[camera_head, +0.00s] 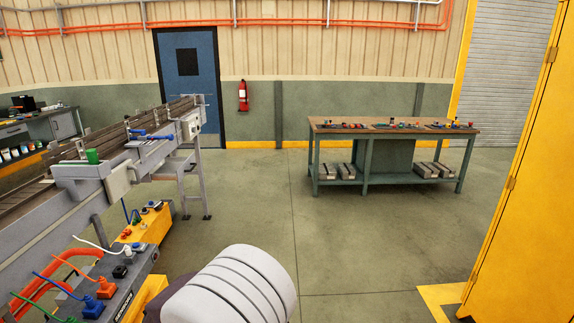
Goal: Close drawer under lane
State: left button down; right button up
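The roller lane (70,178) runs along the left side on grey rails and legs. Below it stand a yellow unit (148,228) with small knobs on top and a dark grey box (100,290) with coloured plugs and cables. A yellow front shows at the grey box's right side. I cannot tell which of these parts, if any, is the drawer, or how far it is open. Neither of my grippers is in view.
A workbench (390,128) with small parts on top stands at the back right. A yellow cabinet (530,200) rises at the right edge. A blue door (188,80) and a red extinguisher (243,97) are at the back wall. The middle floor (340,230) is clear.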

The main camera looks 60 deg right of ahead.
aim_at(170, 167)
jog(key=z, duration=1.3)
